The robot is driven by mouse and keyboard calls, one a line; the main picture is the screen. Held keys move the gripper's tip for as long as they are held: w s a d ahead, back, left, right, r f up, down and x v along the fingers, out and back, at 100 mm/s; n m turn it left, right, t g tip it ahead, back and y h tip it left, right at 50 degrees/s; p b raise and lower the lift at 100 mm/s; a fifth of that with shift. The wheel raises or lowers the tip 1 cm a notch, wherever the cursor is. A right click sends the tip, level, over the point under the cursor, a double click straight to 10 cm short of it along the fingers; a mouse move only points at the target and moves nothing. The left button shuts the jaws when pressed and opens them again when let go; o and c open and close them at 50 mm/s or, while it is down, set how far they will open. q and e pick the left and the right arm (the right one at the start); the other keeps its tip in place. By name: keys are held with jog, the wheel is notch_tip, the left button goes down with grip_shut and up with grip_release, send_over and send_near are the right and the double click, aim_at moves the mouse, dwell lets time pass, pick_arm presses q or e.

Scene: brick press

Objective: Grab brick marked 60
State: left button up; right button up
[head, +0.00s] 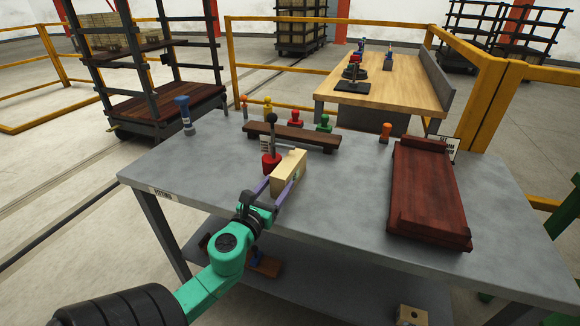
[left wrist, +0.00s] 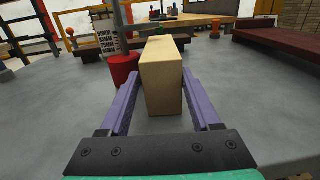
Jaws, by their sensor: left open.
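A pale tan brick (head: 288,173) stands upright on its narrow side on the grey table. A small dark mark shows on it in the head view, too small to read. My left gripper (head: 281,182) is open, with its two purple fingers on either side of the brick. In the left wrist view, the brick (left wrist: 162,80) stands between the fingers with a gap on both sides, and its near face shows no number. My right gripper is not in view.
A red-based stamp (head: 271,162) with a dark upright handle stands close behind the brick's left side. A dark wooden rack (head: 292,136) with colored stamps lies behind. A red-brown wooden board (head: 428,190) lies at right. Bare tabletop (head: 345,200) separates brick and board.

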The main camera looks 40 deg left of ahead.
aim_at(289, 170)
pick_arm(q)
jog(key=x, duration=0.7)
jog(key=shift+w+f, duration=0.25)
jog(key=shift+w, duration=0.15)
jog(key=shift+s+d+r, duration=0.1)
jog(key=c, duration=0.9)
jog(key=shift+r+p, duration=0.1)
jog(key=shift+p, duration=0.25)
